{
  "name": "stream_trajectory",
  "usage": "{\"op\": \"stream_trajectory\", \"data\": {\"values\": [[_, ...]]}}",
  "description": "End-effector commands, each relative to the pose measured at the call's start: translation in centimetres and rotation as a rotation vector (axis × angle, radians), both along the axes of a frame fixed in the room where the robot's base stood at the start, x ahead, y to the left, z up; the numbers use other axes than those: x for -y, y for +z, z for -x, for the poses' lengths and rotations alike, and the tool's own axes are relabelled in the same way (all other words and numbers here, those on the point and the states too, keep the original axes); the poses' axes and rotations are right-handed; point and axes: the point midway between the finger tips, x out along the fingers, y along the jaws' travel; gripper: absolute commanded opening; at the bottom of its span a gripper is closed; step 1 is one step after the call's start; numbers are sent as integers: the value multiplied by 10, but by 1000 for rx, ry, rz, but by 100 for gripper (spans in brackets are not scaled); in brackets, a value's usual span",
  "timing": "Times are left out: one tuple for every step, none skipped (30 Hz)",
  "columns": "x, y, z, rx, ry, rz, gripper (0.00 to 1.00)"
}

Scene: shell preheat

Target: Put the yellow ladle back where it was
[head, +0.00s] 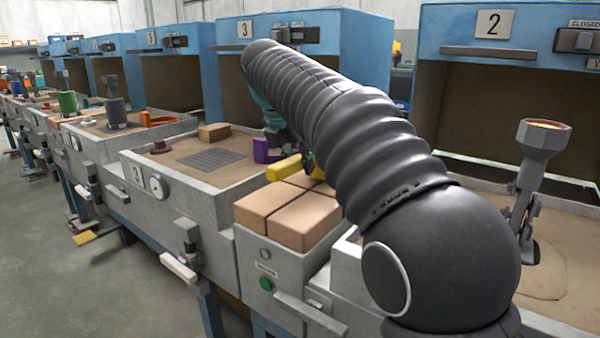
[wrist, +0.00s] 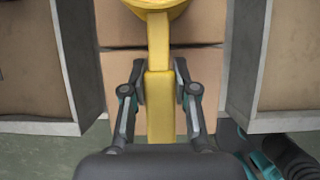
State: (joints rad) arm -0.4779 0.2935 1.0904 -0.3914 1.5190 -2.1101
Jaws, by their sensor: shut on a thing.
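The yellow ladle shows in the head view (head: 284,169) just left of my arm, over the tan blocks; part of it is hidden behind the arm. In the wrist view the ladle (wrist: 159,100) runs straight up the middle, its round bowl cut off by the top edge. My gripper (wrist: 160,82) is shut on the ladle's handle, one finger on each side. In the head view my gripper is mostly hidden behind my dark ribbed arm. I cannot tell whether the ladle touches the blocks below it.
Several tan blocks (head: 303,220) fill the gap between two grey-walled sand trays. The left tray (head: 180,185) bears a purple object (head: 265,150), a tan brick (head: 214,132) and a dark grate. A grey long-stemmed cup (head: 541,140) with glowing contents stands at right. Blue hoods rise behind.

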Motion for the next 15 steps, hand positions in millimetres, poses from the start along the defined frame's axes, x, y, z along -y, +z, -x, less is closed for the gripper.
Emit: {"op": "stream_trajectory", "data": {"values": [[0,-10,0,1,-1,0,0],[0,-12,0,2,0,0,0],[0,-14,0,2,0,0,0],[0,-15,0,2,0,0,0],[0,-14,0,2,0,-1,0],[0,-14,0,2,0,-1,0],[0,-14,0,2,0,-1,0],[0,-14,0,2,0,-1,0],[0,-14,0,0,-1,0,0],[0,-15,0,-1,-1,0,36],[0,-15,0,-1,-1,0,43],[0,-15,0,-1,-1,0,53],[0,-15,0,-1,-1,0,53],[0,-14,0,-1,-1,0,53],[0,-14,0,-1,-1,-1,53]]}}
